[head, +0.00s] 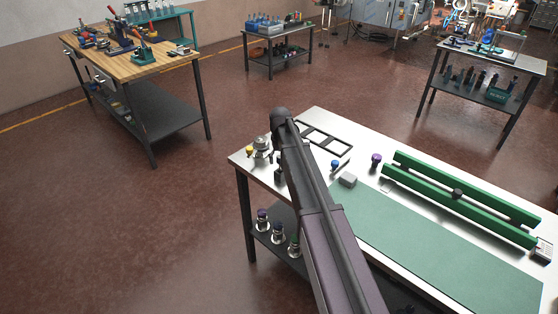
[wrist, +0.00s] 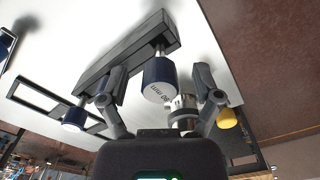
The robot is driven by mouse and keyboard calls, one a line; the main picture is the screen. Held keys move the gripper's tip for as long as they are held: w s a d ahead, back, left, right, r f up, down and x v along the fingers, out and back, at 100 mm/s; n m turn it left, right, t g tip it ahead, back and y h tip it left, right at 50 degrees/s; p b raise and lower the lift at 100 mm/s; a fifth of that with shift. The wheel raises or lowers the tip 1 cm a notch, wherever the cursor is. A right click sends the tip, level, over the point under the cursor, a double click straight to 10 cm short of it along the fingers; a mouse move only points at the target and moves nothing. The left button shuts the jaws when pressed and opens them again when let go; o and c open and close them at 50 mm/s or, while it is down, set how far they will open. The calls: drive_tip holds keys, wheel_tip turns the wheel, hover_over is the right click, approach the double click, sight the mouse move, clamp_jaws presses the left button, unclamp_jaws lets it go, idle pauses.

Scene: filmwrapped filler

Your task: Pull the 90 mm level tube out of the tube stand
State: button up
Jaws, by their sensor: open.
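In the wrist view the tube stand (wrist: 110,62) is a dark grey bar with thin metal stems. A dark blue cylinder marked "90 mm" (wrist: 158,72), which I take as the level tube's head, is on the stem near one end of it. My gripper (wrist: 160,75) is open, with one finger on each side of this head. A gap seems to show on both sides; contact is not clear. A second dark blue head with a pale end (wrist: 75,118) sits by the stand's other end, outside my fingers.
A silver fitting (wrist: 182,108) and a yellow knob (wrist: 227,118) are close by my right finger in the wrist view. A black frame (head: 325,135), a grey block (head: 347,181) and green rails (head: 460,195) are on the bench. The green mat (head: 440,250) is clear.

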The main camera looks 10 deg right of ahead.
clamp_jaws()
idle(0.5)
drive_tip(key=shift+r+p, duration=1.45)
idle(1.3)
wheel_tip(320, 180, up, 10)
drive_tip(key=p, duration=0.9)
drive_tip(key=shift+f+p, duration=0.15)
drive_tip(key=shift+p, duration=0.2)
idle(1.8)
idle(0.3)
